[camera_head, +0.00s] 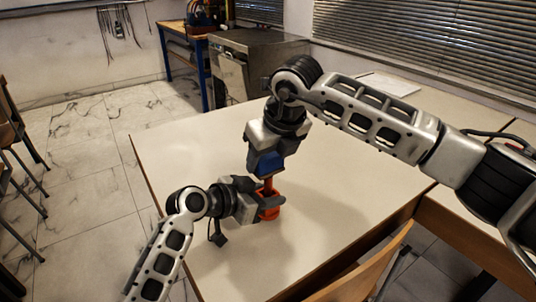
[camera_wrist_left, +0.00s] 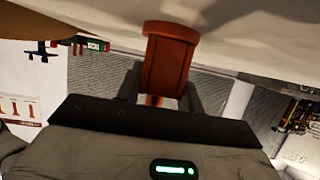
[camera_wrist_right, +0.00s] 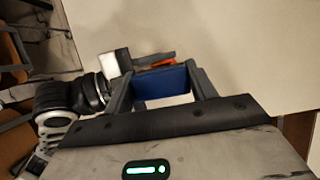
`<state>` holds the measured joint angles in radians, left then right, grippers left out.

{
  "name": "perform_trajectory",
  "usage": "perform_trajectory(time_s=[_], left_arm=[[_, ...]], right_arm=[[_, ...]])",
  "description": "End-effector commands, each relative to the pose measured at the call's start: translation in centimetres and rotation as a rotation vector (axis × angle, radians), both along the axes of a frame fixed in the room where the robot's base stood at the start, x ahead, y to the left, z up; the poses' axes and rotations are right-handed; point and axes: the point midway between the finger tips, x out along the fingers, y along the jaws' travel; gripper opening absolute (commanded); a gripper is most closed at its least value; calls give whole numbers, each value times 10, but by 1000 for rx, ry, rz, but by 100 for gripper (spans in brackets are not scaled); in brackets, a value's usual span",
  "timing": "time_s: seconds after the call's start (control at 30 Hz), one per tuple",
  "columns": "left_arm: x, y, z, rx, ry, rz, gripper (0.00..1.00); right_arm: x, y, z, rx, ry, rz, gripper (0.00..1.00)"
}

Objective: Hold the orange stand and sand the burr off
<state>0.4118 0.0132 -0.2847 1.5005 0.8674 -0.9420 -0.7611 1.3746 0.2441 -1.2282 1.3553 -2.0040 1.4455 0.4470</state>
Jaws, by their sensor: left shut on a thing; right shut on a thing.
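The orange stand (camera_head: 268,212) is on the table, with a thin reddish post rising from it. My left gripper (camera_head: 270,203) is shut on the stand from the left; the stand also shows between its fingers in the left wrist view (camera_wrist_left: 168,62). My right gripper (camera_head: 266,158) is above, pointing down, shut on a blue block (camera_wrist_right: 163,82). In the head view the blue block (camera_head: 267,164) is directly over the post. I cannot tell whether they touch. The burr cannot be made out. In the right wrist view, only a bit of the stand (camera_wrist_right: 158,64) shows beyond the block.
The pale tabletop (camera_head: 340,190) is clear around the stand. A wooden chair back (camera_head: 362,275) is at the near edge. White papers (camera_head: 388,84) lie at the back right. A metal cabinet (camera_head: 252,60) stands behind the table.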

Motion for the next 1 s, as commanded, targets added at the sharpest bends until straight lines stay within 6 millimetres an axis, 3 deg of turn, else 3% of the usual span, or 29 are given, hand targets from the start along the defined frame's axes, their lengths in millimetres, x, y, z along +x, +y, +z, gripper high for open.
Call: perform_trajectory(time_s=[1.0], left_arm=[[0,0,0,0,0,-1,12]], right_arm=[[2,-2,-9,0,0,-1,32]])
